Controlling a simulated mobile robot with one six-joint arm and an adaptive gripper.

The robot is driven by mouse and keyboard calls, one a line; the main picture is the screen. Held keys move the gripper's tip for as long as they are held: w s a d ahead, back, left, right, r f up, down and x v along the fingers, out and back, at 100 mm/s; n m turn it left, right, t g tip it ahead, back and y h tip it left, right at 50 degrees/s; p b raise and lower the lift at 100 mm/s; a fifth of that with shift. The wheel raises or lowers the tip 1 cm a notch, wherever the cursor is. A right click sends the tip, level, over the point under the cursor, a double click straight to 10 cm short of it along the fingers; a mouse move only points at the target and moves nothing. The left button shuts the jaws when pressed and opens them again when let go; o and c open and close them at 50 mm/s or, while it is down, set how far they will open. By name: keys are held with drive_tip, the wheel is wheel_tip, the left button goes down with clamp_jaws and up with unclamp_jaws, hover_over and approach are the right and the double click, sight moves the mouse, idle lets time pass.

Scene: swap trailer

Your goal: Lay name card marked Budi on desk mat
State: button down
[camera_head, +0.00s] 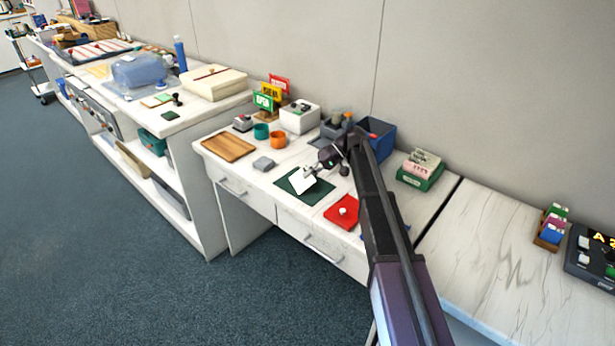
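A white card (301,184) shows over the dark green mat (317,194) on the white desk. Any name on the card is too small to read. My gripper (310,172) is at the card's upper right edge, low over the mat, with its fingertips overlapping the card in the picture. I cannot tell whether the fingers are closed on the card, or whether the card lies flat or is held slightly tilted. Part of the mat is hidden behind the card and gripper.
A red mat (343,212) lies to the right, close to my arm. A grey block (263,164) and a wooden tray (228,148) are to the left. Teal (261,131) and orange (278,139) cups, a blue bin (378,139) and a green card box (421,172) stand behind.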

unclamp_jaws()
idle(0.8)
drive_tip(key=shift+d+r, duration=0.1)
idle(0.4)
drive_tip(key=shift+p+v, duration=1.35)
drive_tip(key=shift+v, duration=1)
drive_tip(key=shift+r, duration=0.15)
wheel_tip(320, 180, up, 5)
drive_tip(key=p, duration=0.5)
